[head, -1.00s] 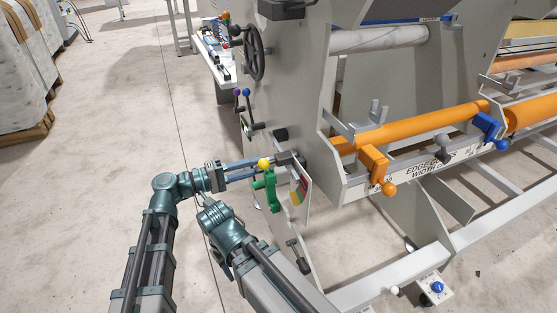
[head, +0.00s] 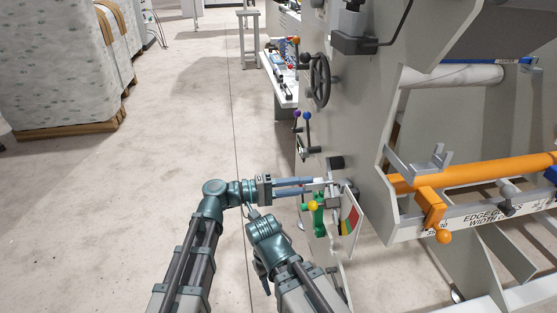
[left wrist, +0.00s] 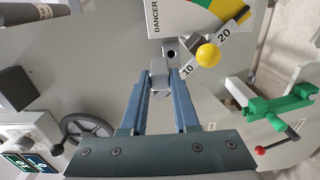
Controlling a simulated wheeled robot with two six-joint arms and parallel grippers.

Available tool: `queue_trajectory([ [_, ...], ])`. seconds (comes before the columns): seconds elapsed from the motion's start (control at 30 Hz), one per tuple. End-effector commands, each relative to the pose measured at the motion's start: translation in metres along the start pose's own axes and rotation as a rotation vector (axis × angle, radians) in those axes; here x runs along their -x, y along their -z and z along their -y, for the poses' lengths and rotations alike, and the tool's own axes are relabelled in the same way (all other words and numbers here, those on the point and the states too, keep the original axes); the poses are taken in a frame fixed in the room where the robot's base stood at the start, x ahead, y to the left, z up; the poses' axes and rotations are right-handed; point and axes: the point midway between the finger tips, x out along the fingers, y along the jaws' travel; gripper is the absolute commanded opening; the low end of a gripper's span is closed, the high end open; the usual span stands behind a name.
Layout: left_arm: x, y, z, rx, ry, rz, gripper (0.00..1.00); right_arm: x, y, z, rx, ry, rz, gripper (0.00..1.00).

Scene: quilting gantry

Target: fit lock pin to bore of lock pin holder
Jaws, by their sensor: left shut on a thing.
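My left gripper (head: 318,185) reaches from the left to the side plate of the gantry. In the left wrist view its blue fingers (left wrist: 160,90) are shut on a small grey piece, which I take to be the lock pin (left wrist: 160,72). A pale block with a dark round bore (left wrist: 171,53), apparently the lock pin holder, lies just beyond the fingertips. The pin's tip is close to the bore, slightly left of and below it in the picture. I cannot tell whether they touch.
A yellow ball knob (left wrist: 208,55) sits right of the bore, beside a scale marked 10 and 20. A green lever (left wrist: 280,104) and a DANCER placard (left wrist: 190,15) are near. A handwheel (head: 319,80) and an orange roller (head: 470,174) are on the gantry.

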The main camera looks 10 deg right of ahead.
Motion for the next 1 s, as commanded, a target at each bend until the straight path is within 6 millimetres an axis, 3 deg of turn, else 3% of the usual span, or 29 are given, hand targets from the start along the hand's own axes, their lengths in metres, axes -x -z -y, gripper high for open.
queue_trajectory([
  [0.03, 0.0, 0.0, -0.013, 0.0, 0.0, 0.0, 0.0, 0.013, -0.001, -0.001, 0.0, -0.001, 0.0, 0.5],
  [0.2, 0.0, 0.0, -0.034, 0.0, 0.0, 0.0, 0.0, 0.034, -0.002, -0.004, -0.001, -0.002, 0.001, 0.5],
  [0.43, 0.0, 0.0, -0.051, 0.0, 0.0, 0.0, 0.0, 0.051, -0.003, -0.006, -0.004, -0.004, 0.003, 0.5],
  [0.5, 0.0, 0.0, -0.036, 0.0, 0.0, 0.0, 0.0, 0.036, -0.003, -0.004, -0.004, -0.004, 0.002, 0.5],
  [0.67, 0.0, 0.0, -0.023, 0.0, 0.0, 0.0, 0.0, 0.023, -0.002, -0.003, -0.001, -0.002, 0.001, 0.5],
  [1.0, 0.0, 0.0, -0.022, 0.0, 0.0, 0.0, 0.0, 0.022, -0.001, -0.003, 0.001, -0.001, 0.001, 0.5],
])
